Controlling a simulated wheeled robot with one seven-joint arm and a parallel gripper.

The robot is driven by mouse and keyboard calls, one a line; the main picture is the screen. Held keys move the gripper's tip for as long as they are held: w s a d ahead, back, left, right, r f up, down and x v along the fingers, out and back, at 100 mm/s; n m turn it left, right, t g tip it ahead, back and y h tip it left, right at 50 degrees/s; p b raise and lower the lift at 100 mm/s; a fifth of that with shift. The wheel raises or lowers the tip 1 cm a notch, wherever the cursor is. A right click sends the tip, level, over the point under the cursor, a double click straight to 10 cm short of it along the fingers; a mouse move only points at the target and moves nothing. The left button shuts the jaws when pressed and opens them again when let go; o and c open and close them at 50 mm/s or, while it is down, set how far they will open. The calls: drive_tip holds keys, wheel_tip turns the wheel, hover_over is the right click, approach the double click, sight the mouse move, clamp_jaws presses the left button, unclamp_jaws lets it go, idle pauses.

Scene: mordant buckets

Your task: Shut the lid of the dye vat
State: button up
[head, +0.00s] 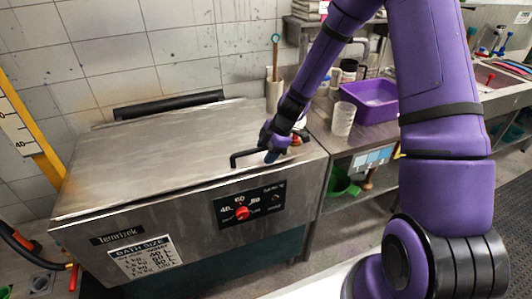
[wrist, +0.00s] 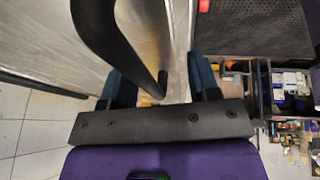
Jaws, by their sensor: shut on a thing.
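The dye vat (head: 185,240) is a steel box with a control panel on its front. Its steel lid (head: 150,155) lies down over the top, level or nearly so. A thin dark line runs along its front edge, and I cannot tell if a small gap remains there. The black lid handle (head: 240,156) sits near the lid's front right. My gripper (head: 271,152) is at the handle's right end. In the wrist view the handle (wrist: 118,40) passes between the two fingers of my gripper (wrist: 160,86), which is shut on it.
A steel bench (head: 335,140) stands to the right with a purple tub (head: 370,100) and a clear beaker (head: 343,118). A green bucket (head: 343,183) is beneath it. A yellow scale strip (head: 32,140) is at the left. A tiled wall is behind the vat.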

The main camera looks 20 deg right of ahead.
drive_tip(key=v, duration=1)
drive_tip(key=shift+s+d, duration=0.1)
drive_tip(key=s+a+r+m+t+h, duration=0.1)
drive_tip(key=s+r+m+h, duration=0.1)
drive_tip(key=s+r+m, duration=0.5)
drive_tip(key=s+r+m+h, duration=0.1)
drive_tip(key=s+r, duration=0.4)
drive_tip(key=r, duration=0.6)
drive_tip(key=s+d+r+m+t, duration=0.1)
drive_tip(key=s+r+m, duration=0.2)
drive_tip(key=s+m, duration=0.2)
drive_tip(key=s+d+r+m+t+h, duration=0.1)
drive_tip(key=s+r+m, duration=0.3)
drive_tip(key=s, duration=0.8)
drive_tip(key=shift+r+m+h, duration=0.3)
drive_tip(key=shift+m, duration=0.4)
